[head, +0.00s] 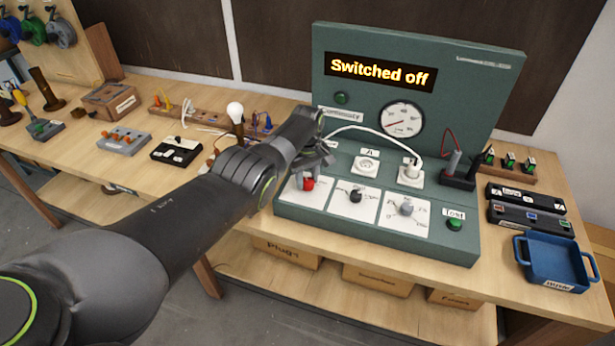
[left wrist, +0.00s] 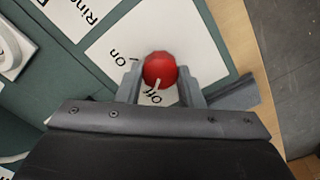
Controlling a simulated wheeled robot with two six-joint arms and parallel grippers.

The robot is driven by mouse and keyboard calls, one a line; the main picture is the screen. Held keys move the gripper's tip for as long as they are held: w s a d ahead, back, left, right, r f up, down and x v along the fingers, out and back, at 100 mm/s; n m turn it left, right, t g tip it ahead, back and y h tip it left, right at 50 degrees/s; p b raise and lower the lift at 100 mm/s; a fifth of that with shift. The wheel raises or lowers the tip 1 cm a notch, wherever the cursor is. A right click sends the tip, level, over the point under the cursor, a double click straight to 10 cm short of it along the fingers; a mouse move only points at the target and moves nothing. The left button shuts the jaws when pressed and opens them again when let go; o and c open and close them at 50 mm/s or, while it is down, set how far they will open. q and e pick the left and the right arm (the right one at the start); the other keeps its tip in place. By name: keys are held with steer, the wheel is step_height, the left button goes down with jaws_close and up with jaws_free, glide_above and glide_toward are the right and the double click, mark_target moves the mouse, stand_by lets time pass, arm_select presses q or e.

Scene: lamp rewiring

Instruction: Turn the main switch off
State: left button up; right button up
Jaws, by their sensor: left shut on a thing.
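The main switch is a red knob (head: 307,184) at the left of the green test panel's (head: 375,228) sloped front. My left gripper (head: 312,172) reaches over the panel from the left and is shut on the red knob. In the left wrist view the red knob (left wrist: 160,70) sits between the two fingers (left wrist: 160,84), and its white pointer mark lies at the word "Off". The word "On" shows to the left of it. The panel's display (head: 379,72) reads "Switched off". My right gripper is not in view.
Two more knobs, black (head: 355,195) and grey (head: 406,207), sit right of the red one. A white plug (head: 411,170) stands in a socket, its cable arching behind my left gripper. A lamp bulb (head: 235,111) stands left. A blue tray (head: 556,260) lies at the right.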

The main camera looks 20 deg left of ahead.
mark_target(307, 180)
arm_select(q)
steer(key=shift+w+r+n, duration=0.1)
steer(key=shift+n, duration=0.9)
steer(key=o, duration=1)
steer(key=shift+c, duration=0.2)
step_height(307, 180, up, 6)
steer(key=p, duration=0.2)
steer(key=shift+r+p, duration=0.1)
steer(key=shift+p, duration=0.2)
step_height(307, 180, up, 11)
steer(key=b, duration=0.2)
steer(key=shift+b, duration=0.3)
